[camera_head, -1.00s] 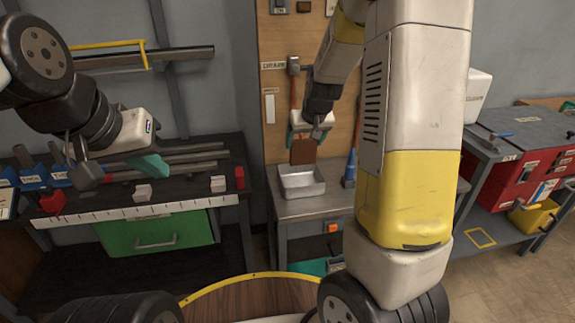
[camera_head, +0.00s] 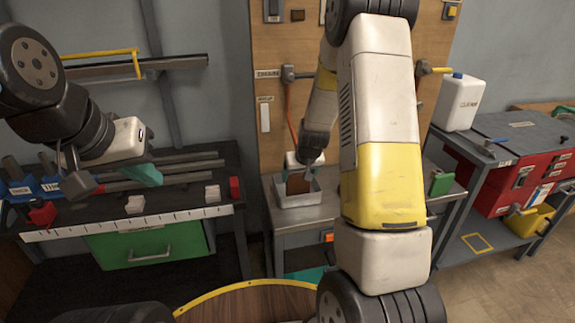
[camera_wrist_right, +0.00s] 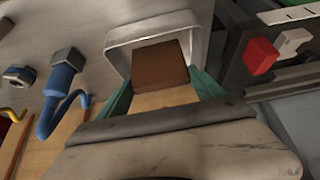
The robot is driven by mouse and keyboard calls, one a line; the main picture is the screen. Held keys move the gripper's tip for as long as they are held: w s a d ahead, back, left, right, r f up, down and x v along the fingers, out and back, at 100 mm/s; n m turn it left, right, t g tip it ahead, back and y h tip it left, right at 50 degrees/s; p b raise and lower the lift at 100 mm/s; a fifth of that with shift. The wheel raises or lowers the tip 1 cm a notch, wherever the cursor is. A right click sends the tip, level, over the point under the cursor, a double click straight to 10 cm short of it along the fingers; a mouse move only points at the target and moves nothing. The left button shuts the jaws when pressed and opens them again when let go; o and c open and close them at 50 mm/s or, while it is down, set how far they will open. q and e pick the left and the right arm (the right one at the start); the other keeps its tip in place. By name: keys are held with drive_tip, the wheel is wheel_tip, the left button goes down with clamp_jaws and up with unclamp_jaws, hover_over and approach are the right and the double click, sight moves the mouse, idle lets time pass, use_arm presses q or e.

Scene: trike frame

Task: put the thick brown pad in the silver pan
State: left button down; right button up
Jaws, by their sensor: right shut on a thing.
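The brown pad (camera_head: 298,184) is held upright in my right gripper (camera_head: 304,165), with its lower part inside the silver pan's outline. The silver pan (camera_head: 300,199) stands on the grey bench. In the right wrist view the pad (camera_wrist_right: 160,66) sits between the teal fingers of my right gripper (camera_wrist_right: 163,95), with the rim of the pan (camera_wrist_right: 150,36) around its far side. Whether the pad touches the pan floor is hidden. My left gripper (camera_head: 145,174) hangs over the left bench; one teal finger shows, and its opening is unclear.
A blue tool (camera_wrist_right: 58,83) lies beside the pan in the wrist view. The left bench carries bars, white blocks (camera_head: 213,194) and a red block (camera_head: 235,188). A green block (camera_head: 441,183) and a white canister (camera_head: 460,101) stand to the right. My right arm hides part of the bench.

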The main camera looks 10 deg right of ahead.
drive_tip(key=shift+w+f, duration=0.3)
drive_tip(key=shift+w, duration=0.35)
drive_tip(key=shift+w+f, duration=0.25)
drive_tip(key=shift+w, duration=0.35)
drive_tip(key=shift+f, duration=0.1)
drive_tip(key=o, duration=1.3)
